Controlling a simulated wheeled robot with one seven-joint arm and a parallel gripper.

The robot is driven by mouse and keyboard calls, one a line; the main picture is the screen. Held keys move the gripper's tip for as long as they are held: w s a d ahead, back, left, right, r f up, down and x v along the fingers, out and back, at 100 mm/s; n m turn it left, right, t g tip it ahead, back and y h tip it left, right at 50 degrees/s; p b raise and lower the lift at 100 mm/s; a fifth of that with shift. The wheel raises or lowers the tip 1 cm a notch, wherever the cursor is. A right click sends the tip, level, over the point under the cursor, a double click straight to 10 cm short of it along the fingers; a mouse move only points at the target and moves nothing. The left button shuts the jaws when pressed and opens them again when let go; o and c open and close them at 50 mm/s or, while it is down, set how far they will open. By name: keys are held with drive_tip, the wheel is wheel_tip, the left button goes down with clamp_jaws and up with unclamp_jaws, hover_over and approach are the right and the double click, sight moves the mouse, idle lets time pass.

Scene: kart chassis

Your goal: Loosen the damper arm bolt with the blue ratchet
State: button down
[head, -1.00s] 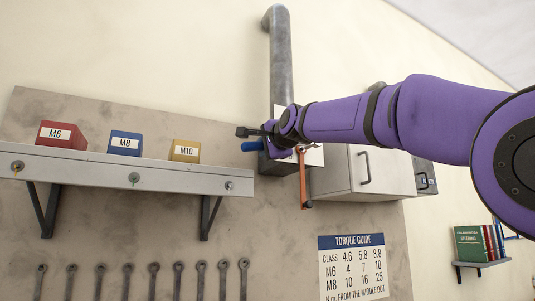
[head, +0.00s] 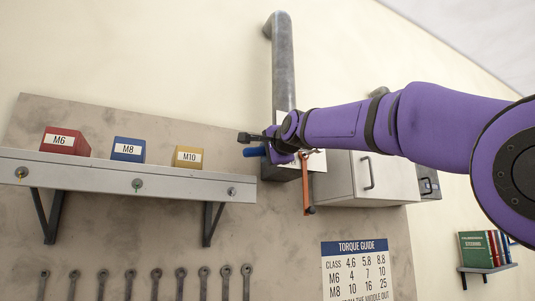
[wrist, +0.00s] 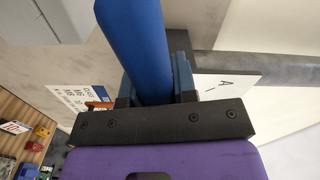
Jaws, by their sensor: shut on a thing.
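My gripper (head: 268,148) is raised in front of the wall, near the lower end of a grey duct. It is shut on the blue ratchet (head: 252,152), of which only a short blue end shows in the head view. In the wrist view the blue ratchet (wrist: 133,40) is a thick blue handle between the fingers (wrist: 155,90), running up out of the frame. I cannot make out any bolt.
The grey duct (head: 283,70) rises behind my gripper, with a dark box below it. A grey cabinet (head: 345,175) is to the right. A shelf (head: 100,175) with red, blue and yellow boxes is at left, above several hanging wrenches. A torque chart (head: 354,272) is below.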

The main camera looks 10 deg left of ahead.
drive_tip(key=shift+x, duration=0.85)
idle(0.4)
